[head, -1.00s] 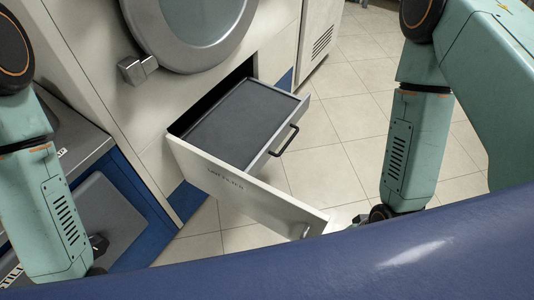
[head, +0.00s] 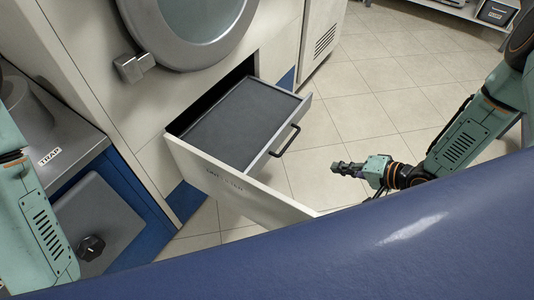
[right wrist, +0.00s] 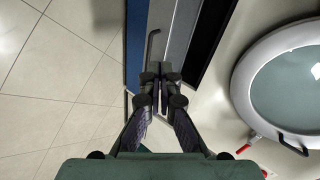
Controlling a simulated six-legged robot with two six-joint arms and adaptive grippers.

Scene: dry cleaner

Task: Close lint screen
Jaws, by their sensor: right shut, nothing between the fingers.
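The lint screen (head: 240,118) is a dark grey, tray-like drawer pulled out of the pale machine below its round door. A black bar handle (head: 285,140) is on its grey front, and the handle also shows in the right wrist view (right wrist: 152,45). A pale panel (head: 225,185) with faint lettering stands out from the machine alongside the drawer. My right gripper (head: 338,168) is shut and empty, right of the handle and apart from it in the head view. Its closed fingers show in the right wrist view (right wrist: 160,82). My left gripper is out of the picture.
The round door (head: 190,30) is above the drawer. A grey ledge labelled TRAP (head: 50,156) and a black knob (head: 90,247) are at the left. Tiled floor (head: 385,110) is clear to the right. My blue body hides the bottom.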

